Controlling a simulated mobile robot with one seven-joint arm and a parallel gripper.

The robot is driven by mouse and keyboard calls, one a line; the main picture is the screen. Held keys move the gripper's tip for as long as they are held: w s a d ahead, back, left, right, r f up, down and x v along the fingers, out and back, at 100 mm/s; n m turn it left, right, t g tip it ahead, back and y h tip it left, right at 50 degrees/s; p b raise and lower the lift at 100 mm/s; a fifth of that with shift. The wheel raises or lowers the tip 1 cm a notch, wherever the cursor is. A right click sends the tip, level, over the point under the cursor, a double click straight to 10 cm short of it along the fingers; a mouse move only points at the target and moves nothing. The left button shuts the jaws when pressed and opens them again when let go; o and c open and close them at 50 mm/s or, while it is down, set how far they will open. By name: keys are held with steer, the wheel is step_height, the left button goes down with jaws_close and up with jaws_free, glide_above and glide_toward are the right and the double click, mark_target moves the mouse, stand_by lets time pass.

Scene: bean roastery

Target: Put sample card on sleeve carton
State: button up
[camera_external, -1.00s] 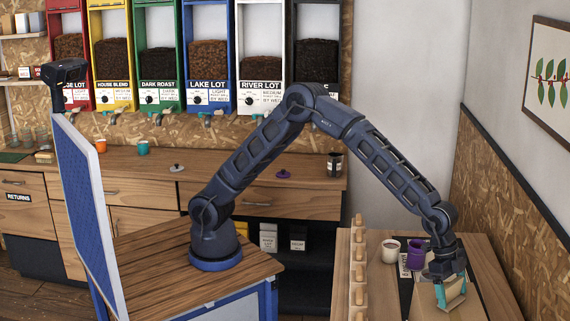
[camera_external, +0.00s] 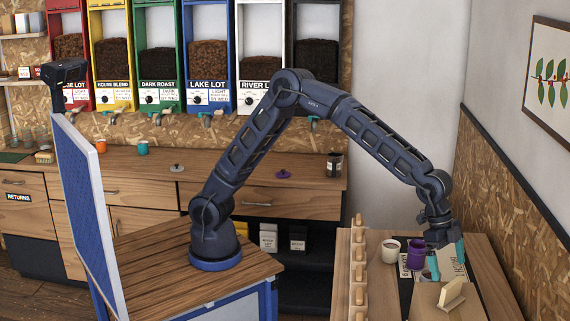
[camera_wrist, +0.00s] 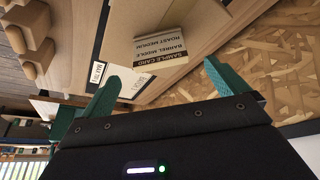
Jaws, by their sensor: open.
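The sample card (camera_external: 453,292) is a small tan piece standing tilted on a flat tan surface, which looks like the sleeve carton (camera_external: 428,298), on the right-hand table. In the wrist view the card's printed label (camera_wrist: 160,50) shows upside down, ahead of the fingers. My gripper (camera_external: 447,258) is open and empty, above and behind the card, clear of it. Its two teal fingers (camera_wrist: 160,74) stand apart in the wrist view with nothing between them. The card's lower edge and the carton's outline are hard to make out.
A white cup (camera_external: 390,250) and a purple cup (camera_external: 415,256) stand left of my gripper. A wooden peg rack (camera_external: 358,268) runs along the table's left side. A chipboard-clad wall (camera_external: 510,215) bounds the right side.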

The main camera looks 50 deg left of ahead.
steer(key=shift+v, duration=1.9)
steer(key=w+a+r+n+t, duration=0.15)
steer(key=w+a+r, duration=0.25)
steer(key=w+a, duration=0.5)
steer(key=w+a+r+n+t, duration=0.1)
steer(key=w+a+r+n, duration=0.25)
steer(key=a, duration=0.85)
steer(key=w+a+r+n+t+y, duration=0.1)
steer(key=w+a+r+n, duration=0.1)
steer(key=a, duration=1)
steer(key=w+a+r+n+y, duration=0.1)
steer(key=w+a+r, duration=0.1)
steer(key=a, duration=0.9)
steer(key=s+a+n+y, duration=0.1)
steer(key=s+a+n, duration=0.15)
steer(key=a, duration=0.75)
steer(key=s+a+n, duration=0.2)
steer(key=s+a, duration=0.1)
steer(key=a, duration=0.7)
steer(key=s+a+f+n, duration=0.2)
steer(key=s+a, duration=0.4)
steer(key=a, duration=0.1)
steer(key=s+a+f+n+t+y, duration=0.1)
steer(key=s+a+f+n, duration=0.2)
steer(key=s+a, duration=0.3)
steer(key=shift+s+a+f, duration=0.2)
steer(key=shift+a+f, duration=0.05)
steer(key=shift+a, duration=0.55)
steer(key=shift+n, duration=0.25)
